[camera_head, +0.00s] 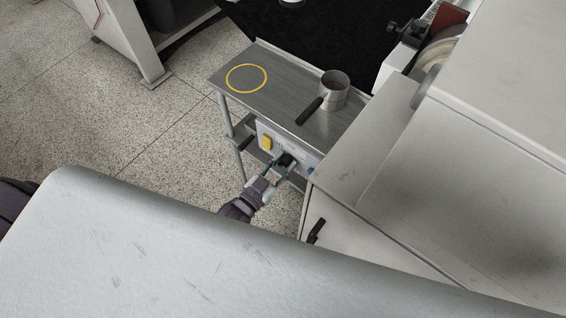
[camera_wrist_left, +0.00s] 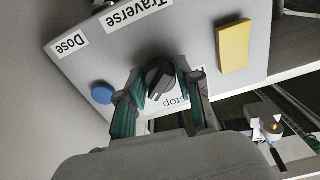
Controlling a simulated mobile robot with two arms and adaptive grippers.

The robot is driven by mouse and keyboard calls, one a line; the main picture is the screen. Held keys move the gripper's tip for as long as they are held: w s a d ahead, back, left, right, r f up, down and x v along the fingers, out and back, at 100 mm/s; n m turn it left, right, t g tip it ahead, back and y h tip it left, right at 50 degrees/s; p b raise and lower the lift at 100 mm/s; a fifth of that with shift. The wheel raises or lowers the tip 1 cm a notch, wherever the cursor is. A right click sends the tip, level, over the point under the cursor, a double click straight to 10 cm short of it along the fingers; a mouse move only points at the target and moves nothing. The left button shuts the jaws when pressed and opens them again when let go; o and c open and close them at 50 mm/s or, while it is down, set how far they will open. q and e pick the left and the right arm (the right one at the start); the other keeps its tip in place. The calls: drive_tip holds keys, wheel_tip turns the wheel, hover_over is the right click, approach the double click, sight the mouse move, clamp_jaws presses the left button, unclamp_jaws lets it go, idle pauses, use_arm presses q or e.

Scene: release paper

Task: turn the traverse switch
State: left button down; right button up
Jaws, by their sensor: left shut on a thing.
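The traverse switch is a black rotary knob (camera_wrist_left: 161,84) on a light grey control panel (camera_wrist_left: 195,32), near an upside-down "Traverse" label (camera_wrist_left: 135,14). In the head view the panel (camera_head: 312,160) is on the front of a metal side table. My left gripper (camera_head: 281,168) reaches up to it from below. In the left wrist view the green-padded fingers (camera_wrist_left: 159,72) are on either side of the knob and shut on it. The knob's far side and part of a label below it are hidden. My right gripper is not in view.
A blue button (camera_wrist_left: 102,93) and a yellow block (camera_wrist_left: 233,46) flank the knob. The tabletop (camera_head: 290,95) bears a metal pot (camera_head: 334,92) with a dark handle and a yellow ring (camera_head: 246,78). A grey machine housing (camera_head: 440,190) stands close at right. Speckled floor (camera_head: 110,120) is open at left.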

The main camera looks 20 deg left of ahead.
use_arm(q)
drive_tip(key=n, duration=0.4)
drive_tip(key=shift+n, duration=0.4)
drive_tip(key=n, duration=0.4)
drive_tip(key=shift+n, duration=0.4)
idle(0.4)
drive_tip(key=c, duration=0.8)
unclamp_jaws()
drive_tip(key=v, duration=1.2)
